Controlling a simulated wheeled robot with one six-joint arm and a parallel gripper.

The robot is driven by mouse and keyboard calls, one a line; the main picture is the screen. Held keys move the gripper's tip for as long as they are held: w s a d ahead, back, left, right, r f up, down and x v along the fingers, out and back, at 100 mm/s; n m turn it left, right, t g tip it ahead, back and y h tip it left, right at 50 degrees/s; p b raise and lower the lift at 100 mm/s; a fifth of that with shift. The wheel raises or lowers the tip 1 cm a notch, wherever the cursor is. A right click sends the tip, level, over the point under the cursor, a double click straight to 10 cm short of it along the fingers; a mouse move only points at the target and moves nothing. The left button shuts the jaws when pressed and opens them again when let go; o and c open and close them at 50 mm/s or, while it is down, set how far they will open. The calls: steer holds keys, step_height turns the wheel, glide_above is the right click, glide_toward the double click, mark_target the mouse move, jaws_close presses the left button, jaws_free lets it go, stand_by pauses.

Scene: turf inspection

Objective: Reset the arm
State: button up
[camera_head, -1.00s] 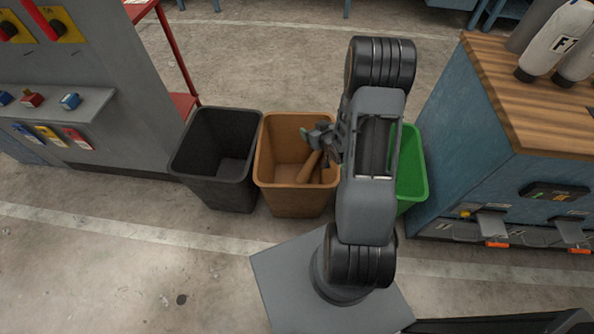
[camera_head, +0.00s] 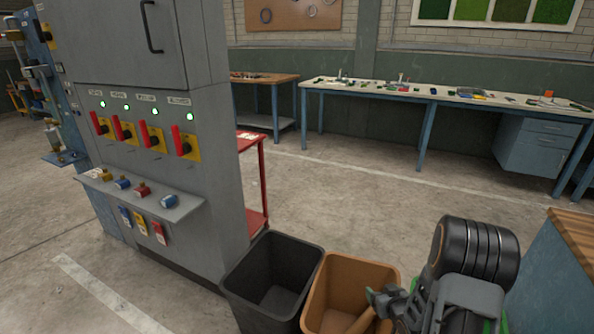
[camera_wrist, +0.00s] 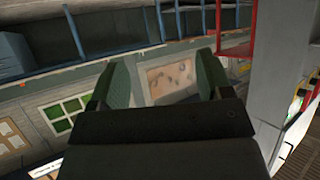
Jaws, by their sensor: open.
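My arm shows at the lower right of the head view, folded, with its dark ringed joint above the bins. My gripper (camera_head: 392,301) is beside the arm, over the brown bin (camera_head: 349,271); its fingers are small and partly hidden there. In the wrist view my gripper (camera_wrist: 158,85) shows two green-grey fingers spread apart with nothing between them. Past the fingers the wrist view shows the far wall and its brown board (camera_wrist: 172,80), tilted in the picture.
A black bin (camera_head: 272,285) stands left of the brown one, by the grey switch cabinet (camera_head: 215,150). A red cart (camera_head: 258,180) is behind. A blue cabinet (camera_head: 550,275) is at right. A long workbench (camera_head: 440,92) lines the back; open floor lies between.

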steer(key=s+d+f+m+g+h, duration=0.1)
steer(key=s+d+f+g+h, duration=0.1)
steer(key=s+f+g, duration=0.3)
steer(key=s+r+m+g+p, duration=0.1)
steer(key=s+r+g+p, duration=0.3)
steer(key=r, duration=0.5)
steer(key=s+a+r+p, duration=0.2)
steer(key=a+r+p, duration=0.3)
steer(key=r, duration=0.7)
steer(key=s+a+r+p, duration=0.3)
steer(key=a+r+p, duration=0.2)
steer(key=r, duration=0.8)
steer(key=s+a+r+n+y+p, duration=0.1)
steer(key=s+a+r+p, duration=0.2)
steer(key=r, duration=0.9)
steer(key=a+p, duration=0.2)
steer(key=p, duration=0.1)
steer(key=shift+s+a+r, duration=0.25)
steer(key=shift+a+r, duration=0.05)
steer(key=shift+a, duration=0.1)
steer(key=shift+c, duration=0.4)
